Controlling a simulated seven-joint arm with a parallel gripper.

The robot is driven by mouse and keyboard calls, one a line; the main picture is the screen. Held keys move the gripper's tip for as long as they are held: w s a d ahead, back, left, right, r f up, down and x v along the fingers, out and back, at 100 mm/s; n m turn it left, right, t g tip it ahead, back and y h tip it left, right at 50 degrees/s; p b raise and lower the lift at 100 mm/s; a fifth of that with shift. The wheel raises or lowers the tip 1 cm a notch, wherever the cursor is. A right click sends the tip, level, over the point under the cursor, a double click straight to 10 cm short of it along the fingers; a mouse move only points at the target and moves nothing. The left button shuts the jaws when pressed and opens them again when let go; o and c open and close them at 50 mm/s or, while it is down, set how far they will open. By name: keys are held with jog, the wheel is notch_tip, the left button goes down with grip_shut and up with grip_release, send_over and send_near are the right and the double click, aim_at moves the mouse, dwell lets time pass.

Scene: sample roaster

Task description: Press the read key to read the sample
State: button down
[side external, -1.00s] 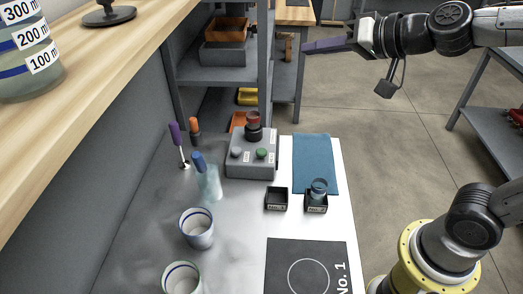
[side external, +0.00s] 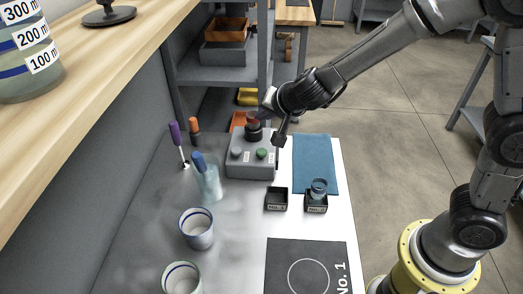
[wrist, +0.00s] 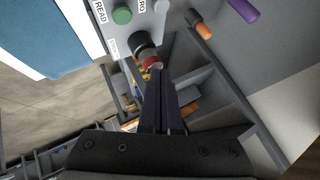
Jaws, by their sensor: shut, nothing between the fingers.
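The grey reader box (side external: 250,167) stands at the back of the bench. The green key (side external: 261,153) is on its sloped face, and in the wrist view the green key (wrist: 122,15) sits beside the label READ. A grey key (side external: 237,153) is to its left. A black holder with a reddish top (side external: 253,131) stands on the box behind the keys; it also shows in the wrist view (wrist: 145,48). My gripper (wrist: 155,72) is shut and empty, its dark fingertips overlapping the reddish top in view. I cannot tell whether they touch it. The key is clear of the fingers.
A blue mat (side external: 315,160) lies right of the box. Two small black trays (side external: 276,202) are in front, one holding a glass jar (side external: 319,186). Purple and orange-handled tools, a blue-capped bottle (side external: 208,181) and cups (side external: 196,231) stand left. A shelf rack (side external: 222,74) is behind.

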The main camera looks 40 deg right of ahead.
aim_at(263, 154)
jog(key=shift+f, duration=0.1)
jog(key=shift+f, duration=4.25)
jog(key=shift+f, duration=0.1)
jog(key=shift+f, duration=0.35)
jog(key=shift+f, duration=0.6)
jog(key=shift+r, duration=1)
jog(key=shift+r, duration=0.1)
jog(key=shift+r, duration=2.4)
